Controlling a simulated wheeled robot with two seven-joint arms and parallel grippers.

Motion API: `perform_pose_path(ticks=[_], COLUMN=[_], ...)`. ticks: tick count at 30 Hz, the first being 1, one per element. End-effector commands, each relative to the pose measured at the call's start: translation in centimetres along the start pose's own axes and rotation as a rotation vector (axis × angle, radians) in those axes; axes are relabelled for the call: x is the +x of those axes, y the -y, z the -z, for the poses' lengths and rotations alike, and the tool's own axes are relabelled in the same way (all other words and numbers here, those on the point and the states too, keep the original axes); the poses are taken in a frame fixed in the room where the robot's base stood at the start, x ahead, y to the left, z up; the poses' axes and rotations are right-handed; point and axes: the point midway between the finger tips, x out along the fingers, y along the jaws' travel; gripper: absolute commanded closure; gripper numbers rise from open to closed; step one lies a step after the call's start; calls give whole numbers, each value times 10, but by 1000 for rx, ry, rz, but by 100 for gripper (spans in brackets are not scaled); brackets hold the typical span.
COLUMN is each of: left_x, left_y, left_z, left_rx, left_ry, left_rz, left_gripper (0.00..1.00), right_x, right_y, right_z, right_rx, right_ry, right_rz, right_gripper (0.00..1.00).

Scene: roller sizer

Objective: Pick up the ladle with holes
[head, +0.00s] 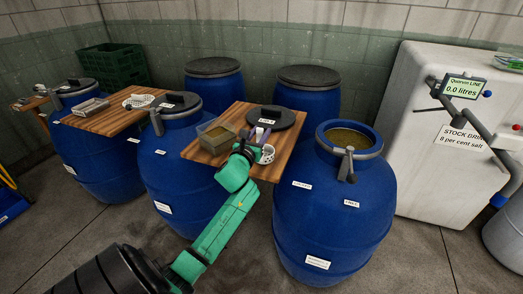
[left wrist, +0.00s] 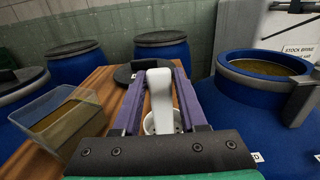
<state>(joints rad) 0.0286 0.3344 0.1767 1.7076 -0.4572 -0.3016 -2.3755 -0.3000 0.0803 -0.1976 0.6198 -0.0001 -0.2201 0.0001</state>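The white ladle with holes (head: 267,155) is at the right edge of a wooden board (head: 262,172), beside my left gripper (head: 259,137). In the left wrist view its white handle (left wrist: 160,88) stands up between the two purple fingers of my left gripper (left wrist: 160,80). The fingers are apart, with a narrow gap visible on each side of the handle. The ladle's bowl (left wrist: 152,124) is below the handle, partly hidden by the gripper. My right gripper is not in view.
A clear tub of brownish contents (head: 215,138) and a black lid (head: 270,117) lie on the same board. An open blue barrel (head: 333,215) stands close on the right. A second board (head: 108,119) at left holds a tray and a white holed item (head: 139,101).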

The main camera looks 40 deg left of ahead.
Motion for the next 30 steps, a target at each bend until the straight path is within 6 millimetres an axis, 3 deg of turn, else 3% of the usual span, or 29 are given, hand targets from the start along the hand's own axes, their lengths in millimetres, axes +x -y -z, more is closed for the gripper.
perform_pose_path(ticks=[1,3,12,17,20,24,30], left_x=[0,0,0,0,0,-1,-1], left_y=[0,0,0,-1,0,0,0], left_z=[0,0,-2,-19,-45,-102,-168], left_rx=[0,0,1,5,10,15,7], left_ry=[0,0,1,4,7,9,6], left_rz=[0,0,0,0,2,2,0], left_gripper=[82,100,100,100,100,100,100], right_x=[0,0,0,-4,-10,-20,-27], right_y=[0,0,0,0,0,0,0], right_z=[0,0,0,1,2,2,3], right_rx=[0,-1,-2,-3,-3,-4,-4], right_ry=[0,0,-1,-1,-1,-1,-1], right_rz=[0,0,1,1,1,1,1], right_gripper=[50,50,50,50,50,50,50])
